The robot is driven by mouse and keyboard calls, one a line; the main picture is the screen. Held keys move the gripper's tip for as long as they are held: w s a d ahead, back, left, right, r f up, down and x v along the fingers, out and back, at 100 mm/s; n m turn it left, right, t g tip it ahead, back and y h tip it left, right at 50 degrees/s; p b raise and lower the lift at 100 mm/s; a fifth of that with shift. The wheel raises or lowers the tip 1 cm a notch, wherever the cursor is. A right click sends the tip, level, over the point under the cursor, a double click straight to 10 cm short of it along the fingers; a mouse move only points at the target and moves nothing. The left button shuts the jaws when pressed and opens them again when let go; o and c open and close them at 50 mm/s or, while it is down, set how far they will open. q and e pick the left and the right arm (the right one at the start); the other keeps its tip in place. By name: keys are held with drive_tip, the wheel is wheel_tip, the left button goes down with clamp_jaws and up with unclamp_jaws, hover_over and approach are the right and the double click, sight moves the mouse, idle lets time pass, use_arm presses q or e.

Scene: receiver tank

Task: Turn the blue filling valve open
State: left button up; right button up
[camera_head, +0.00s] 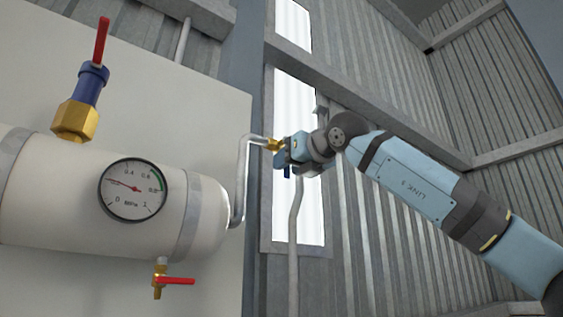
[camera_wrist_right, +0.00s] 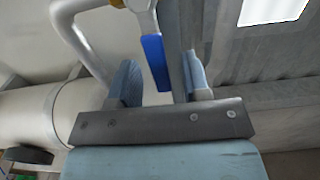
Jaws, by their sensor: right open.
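The blue filling valve has a brass body (camera_head: 275,145) at the end of a bent grey pipe, right of the white tank. Its blue handle (camera_wrist_right: 154,60) hangs down from the valve in the right wrist view, and a small part (camera_head: 287,172) shows below my gripper in the head view. My right gripper (camera_head: 286,156) is at the valve and hides much of it. In the wrist view the right gripper (camera_wrist_right: 160,72) is open, with the handle appearing between its two fingers. I cannot tell whether a finger touches it. My left gripper is not in view.
The white tank (camera_head: 60,205) carries a pressure gauge (camera_head: 133,190), a red-handled valve (camera_head: 102,42) on top and a small red-handled drain valve (camera_head: 175,281) below. The bent pipe (camera_head: 241,185) runs close to my right gripper. A vertical grey pipe (camera_head: 294,235) stands below the gripper.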

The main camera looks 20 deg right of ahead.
use_arm(q)
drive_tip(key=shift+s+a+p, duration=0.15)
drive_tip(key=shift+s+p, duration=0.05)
drive_tip(key=shift+p, duration=0.1)
use_arm(e)
drive_tip(key=x, duration=0.3)
drive_tip(key=shift+c, duration=0.2)
drive_tip(key=c, duration=0.7)
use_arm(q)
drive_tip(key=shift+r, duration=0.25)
use_arm(e)
clamp_jaws()
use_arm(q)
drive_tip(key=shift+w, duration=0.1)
